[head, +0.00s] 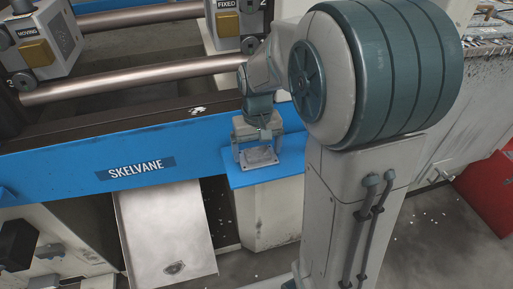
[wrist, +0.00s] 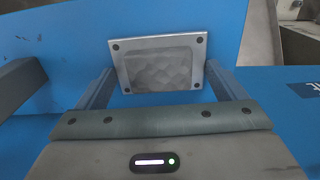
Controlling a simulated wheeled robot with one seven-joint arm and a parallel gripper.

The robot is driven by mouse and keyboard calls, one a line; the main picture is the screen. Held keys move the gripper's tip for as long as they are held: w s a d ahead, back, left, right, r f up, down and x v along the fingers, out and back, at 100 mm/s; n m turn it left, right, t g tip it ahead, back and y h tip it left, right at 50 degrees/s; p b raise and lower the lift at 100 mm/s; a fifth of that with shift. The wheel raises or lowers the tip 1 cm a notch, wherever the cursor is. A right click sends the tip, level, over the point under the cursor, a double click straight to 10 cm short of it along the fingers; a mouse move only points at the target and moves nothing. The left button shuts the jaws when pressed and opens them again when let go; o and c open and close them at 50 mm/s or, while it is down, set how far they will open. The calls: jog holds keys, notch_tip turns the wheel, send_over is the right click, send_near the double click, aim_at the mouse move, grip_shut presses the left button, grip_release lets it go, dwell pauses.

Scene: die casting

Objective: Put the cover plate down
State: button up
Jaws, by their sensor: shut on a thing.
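The cover plate (head: 261,156) is a small grey metal plate with a hole near each corner and a raised, dimpled middle. My gripper (head: 259,158) is shut on it, one finger at each side edge. In the wrist view the plate (wrist: 161,65) lies flat between the two fingers of my gripper (wrist: 155,78). Below it is a blue shelf (head: 234,178) on the machine front. The plate looks very close to the shelf or on it; I cannot tell if it touches.
The blue machine beam (head: 60,181) marked SKELVANE runs behind the shelf. A grey sloping chute (head: 165,225) is at the left. Bar and block parts of the machine (head: 140,80) stand above. A red box (head: 490,190) is on the floor at the right. The shelf's left side is bare.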

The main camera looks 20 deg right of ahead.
aim_at(257, 151)
jog(key=o, duration=1.1)
jog(key=shift+f, duration=0.1)
notch_tip(257, 151, up, 11)
jog(key=shift+s+f+t+p, duration=0.15)
jog(key=shift+s+f+t, duration=0.5)
jog(key=shift+s, duration=1.75)
jog(key=shift+s+f+t+p, duration=0.25)
jog(key=shift+s+f, duration=0.85)
jog(key=shift+s, duration=1.3)
jog(key=shift+s+f+t+p, duration=0.1)
jog(key=shift+s+f+t, duration=0.6)
jog(key=shift+s, duration=1.7)
jog(key=shift+f, duration=0.15)
